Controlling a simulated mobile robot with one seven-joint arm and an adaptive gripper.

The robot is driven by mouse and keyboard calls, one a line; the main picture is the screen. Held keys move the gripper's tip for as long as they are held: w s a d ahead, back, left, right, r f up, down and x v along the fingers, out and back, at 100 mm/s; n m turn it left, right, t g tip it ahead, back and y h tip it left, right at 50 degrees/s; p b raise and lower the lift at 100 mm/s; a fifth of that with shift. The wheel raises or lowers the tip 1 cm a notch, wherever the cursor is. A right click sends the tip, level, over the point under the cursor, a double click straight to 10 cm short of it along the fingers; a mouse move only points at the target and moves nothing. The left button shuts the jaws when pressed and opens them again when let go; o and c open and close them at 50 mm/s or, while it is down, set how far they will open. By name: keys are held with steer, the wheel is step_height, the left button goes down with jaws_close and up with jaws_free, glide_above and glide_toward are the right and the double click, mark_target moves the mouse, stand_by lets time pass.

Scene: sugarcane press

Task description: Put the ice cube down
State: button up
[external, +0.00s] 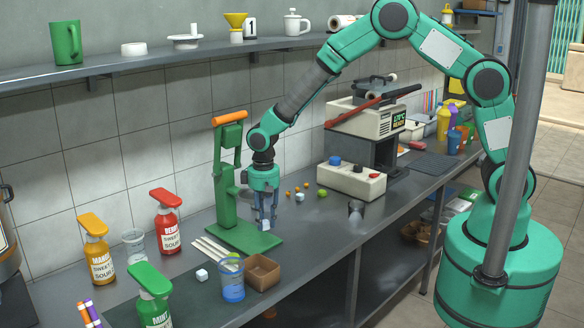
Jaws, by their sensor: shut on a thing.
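A small white ice cube (264,226) shows at the tips of my gripper (266,218), which points down and is shut on it. The gripper is just in front of the green press (226,172), over the right part of the press's green base plate (236,236). I cannot tell whether the cube touches the plate. A second white cube (202,274) lies on the counter near the front left. A third white cube (300,197) lies behind and to the right of my gripper.
Red (167,225), orange (98,252) and green (153,298) bottles stand left on the counter (330,222). A blue cup (232,280) and brown box (262,272) stand in front of the press. A metal cup (356,211) and cream box (350,181) stand right.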

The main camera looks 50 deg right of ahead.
steer(key=w+a+n+p, duration=0.2)
steer(key=a+n+p, duration=0.1)
steer(key=a, duration=2.9)
steer(key=shift+w+f, duration=0.25)
steer(key=shift+w, duration=0.1)
steer(key=shift+f, duration=3.15)
steer(key=shift+f+b, duration=0.3)
steer(key=shift+f, duration=1.55)
